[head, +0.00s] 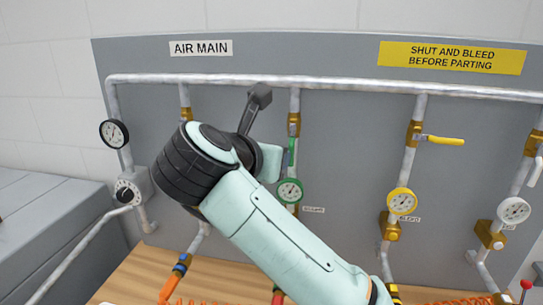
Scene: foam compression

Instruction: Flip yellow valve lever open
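The yellow valve lever (445,141) sticks out to the right from a brass valve (415,134), across its upright pipe. It stands clear of my arm. One pale green arm of mine, which I take as the right, rises from the bottom edge, right of centre, and leans up to the left. A dark grey part, apparently its gripper (259,95), shows beyond the wrist near the top pipe, well left of the yellow lever. Its fingers cannot be made out, nor whether it holds anything. My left gripper is not in view.
A yellow gauge (401,202) sits below the yellow lever. A green gauge (290,191) and a partly hidden green lever (292,152) are beside my arm. A white lever (536,172) and white gauge (513,211) are at right. A wooden bench (140,272) lies below.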

